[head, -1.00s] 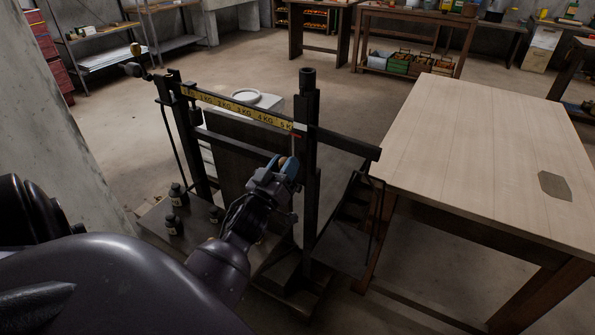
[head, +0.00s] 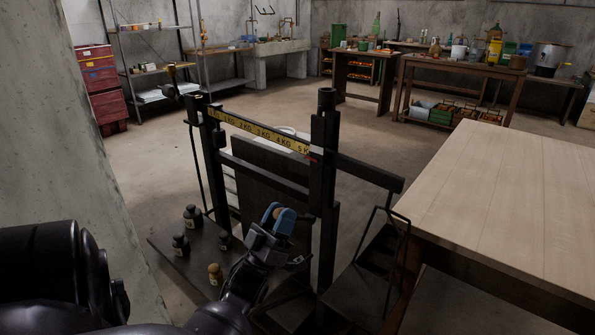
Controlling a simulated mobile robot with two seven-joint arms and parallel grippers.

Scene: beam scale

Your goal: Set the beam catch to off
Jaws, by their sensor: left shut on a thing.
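The beam scale has a dark frame with two uprights and a beam (head: 258,130) carrying a yellow kilogram strip. A small red mark (head: 313,157) shows at the strip's right end, by the right upright (head: 325,180). My left gripper (head: 279,217), with blue fingertips, is left of this upright, below the beam. It is shut on a small tan piece (head: 286,221), mostly hidden by the fingers. I cannot tell whether this piece is the beam catch. No other catch handle shows clearly. My right gripper is not in view.
Several dark weights (head: 192,216) and a tan-topped one (head: 215,273) stand on the scale's base at left. A wooden table (head: 510,200) is close on the right. A concrete pillar (head: 95,170) stands at left. Open floor lies behind the scale.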

